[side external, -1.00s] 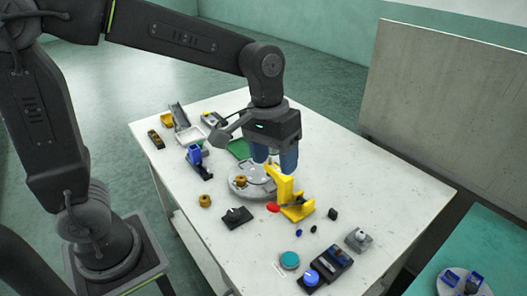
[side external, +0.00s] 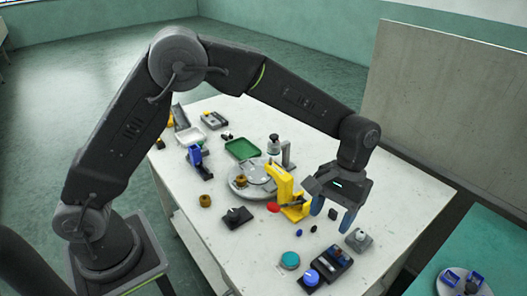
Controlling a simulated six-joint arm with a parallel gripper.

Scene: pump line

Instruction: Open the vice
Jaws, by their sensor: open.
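No object can be named as the vice with certainty at this size. A blue device on a dark base (side external: 195,156) stands at the left of the table. A small grey block with a raised top (side external: 358,240) sits at the right front. A yellow upright fixture with a red end (side external: 281,184) stands mid-table. My gripper (side external: 333,213) points down over the right part of the table, right of the yellow fixture and close to the grey block in the picture. Its two blue fingers are apart, with nothing held between them.
A round grey plate (side external: 240,190) lies behind the yellow fixture. A green tray (side external: 242,149) and white tray (side external: 190,136) are farther back. A control box (side external: 333,262) and teal button (side external: 290,260) are at the front. The table's right side (side external: 410,190) is clear.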

